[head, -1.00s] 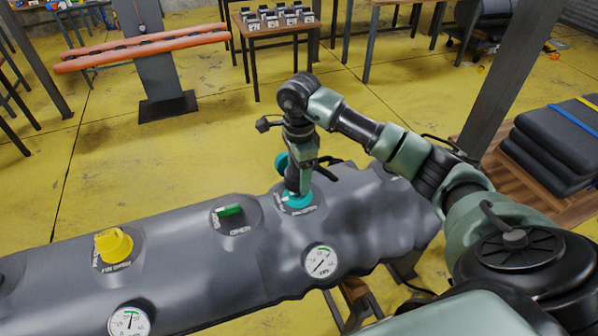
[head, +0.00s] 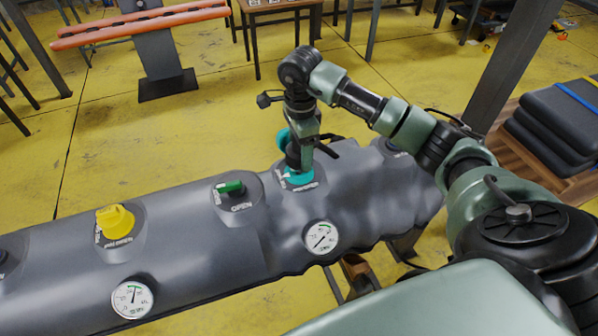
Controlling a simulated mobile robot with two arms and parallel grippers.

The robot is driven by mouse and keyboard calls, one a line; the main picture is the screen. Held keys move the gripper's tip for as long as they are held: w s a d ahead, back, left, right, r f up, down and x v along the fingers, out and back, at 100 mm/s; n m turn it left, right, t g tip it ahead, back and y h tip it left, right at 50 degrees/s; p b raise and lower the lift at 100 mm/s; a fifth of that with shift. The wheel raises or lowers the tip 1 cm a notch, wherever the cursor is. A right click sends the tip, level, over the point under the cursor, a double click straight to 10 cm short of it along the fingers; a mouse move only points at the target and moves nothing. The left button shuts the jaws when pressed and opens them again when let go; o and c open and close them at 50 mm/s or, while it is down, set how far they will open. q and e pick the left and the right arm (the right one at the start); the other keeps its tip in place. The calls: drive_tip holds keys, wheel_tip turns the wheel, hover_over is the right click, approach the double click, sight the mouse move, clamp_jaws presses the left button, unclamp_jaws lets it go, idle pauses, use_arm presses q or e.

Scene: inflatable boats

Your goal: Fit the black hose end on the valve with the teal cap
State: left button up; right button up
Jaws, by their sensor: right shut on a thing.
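The grey inflatable tube lies across the view. Its valve with the teal cap (head: 299,181) is on the tube's upper side, right of centre. The teal cap (head: 283,139) appears swung open, standing up behind the valve. My right gripper (head: 298,164) points down over this valve and is shut on the black hose end (head: 293,157). The hose end is right above or at the teal valve. Whether it is seated is hidden by the gripper. My left gripper is not in view.
A green valve (head: 229,187) and a yellow capped valve (head: 115,221) sit farther left on the tube (head: 190,262). Two pressure gauges (head: 321,238) (head: 132,299) face me. Black pads (head: 560,125) are stacked at right. Yellow floor lies open behind the tube.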

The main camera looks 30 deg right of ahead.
drive_tip(key=shift+f+b, duration=0.85)
drive_tip(key=shift+f, duration=0.25)
drive_tip(key=shift+f+b, duration=0.45)
drive_tip(key=shift+b, duration=0.05)
drive_tip(key=shift+f+b, duration=0.7)
drive_tip(key=shift+f, duration=0.1)
idle(0.4)
idle(0.4)
drive_tip(key=m, duration=0.4)
drive_tip(key=shift+m+p, duration=0.45)
drive_tip(key=shift+m, duration=0.75)
drive_tip(key=shift+a+m, duration=0.1)
drive_tip(key=shift+m, duration=0.8)
